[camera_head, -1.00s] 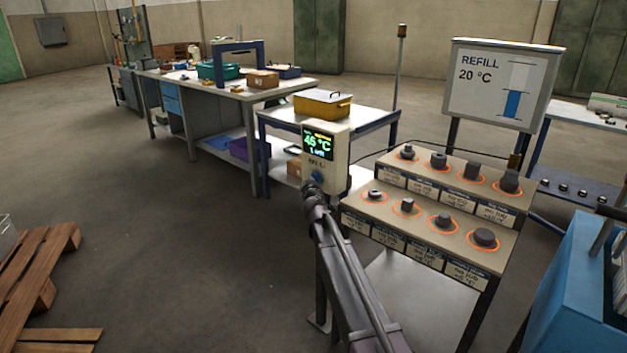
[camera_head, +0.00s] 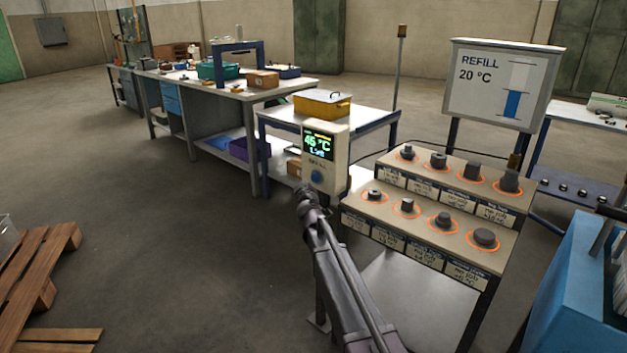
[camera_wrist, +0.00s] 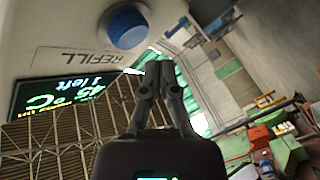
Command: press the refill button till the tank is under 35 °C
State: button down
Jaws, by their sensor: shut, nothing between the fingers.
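The control box (camera_head: 340,165) stands at the left end of the button-like parts rack. Its lit display (camera_head: 318,143) reads 45 °C with a small line below; in the wrist view the display (camera_wrist: 62,97) also shows "1 left". The blue refill button (camera_head: 316,175) is on the box's front below the display. It shows large in the wrist view (camera_wrist: 124,27), beside the REFILL label. My gripper (camera_head: 302,191) is shut and empty, its tips just below and left of the button in the head view. In the wrist view the fingertips (camera_wrist: 160,68) are apart from the button.
A sign (camera_head: 500,85) reads REFILL 20 °C with a partly blue level gauge. The sloped rack (camera_head: 450,205) right of the box holds several dark parts in orange rings. A table with a yellow box (camera_head: 322,104) stands behind. Open floor lies to the left.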

jog(key=shift+s+a, duration=1.15)
jog(key=shift+s, duration=0.3)
jog(key=s+d+f+m+g+h, duration=0.1)
jog(key=s+d+m+h, duration=0.1)
jog(key=d, duration=0.3)
jog(key=s+d+f+m+g+h, duration=0.1)
jog(key=s+d+f+m, duration=0.1)
jog(key=d, duration=0.3)
jog(key=s+d+f+m+g+h, duration=0.1)
jog(key=s+d+h, duration=0.1)
jog(key=d, duration=0.3)
jog(key=shift+s+d+f+m+h, duration=0.1)
jog(key=shift+s+f+m+h, duration=0.05)
jog(key=shift+f+m+h, duration=0.2)
jog(key=s+d+f+m+g+h, duration=0.1)
jog(key=s+d+f+m+g, duration=0.2)
jog(key=s+d+f+g, duration=0.45)
jog(key=s+d+f+m+g+y, duration=0.1)
jog(key=s+d+f+g+y, duration=0.1)
jog(key=s, duration=0.7)
jog(key=s+d+f+m+g+y, duration=0.1)
jog(key=s+d+g, duration=0.1)
jog(key=s, duration=0.7)
jog(key=s+d+f+m+g+y, duration=0.1)
jog(key=s+d+f+g+y, duration=0.15)
jog(key=s, duration=0.55)
notch_tip(320, 180, up, 24)
jog(key=a+h+p, duration=0.1)
jog(key=p, duration=2.2)
jog(key=shift+w, duration=0.15)
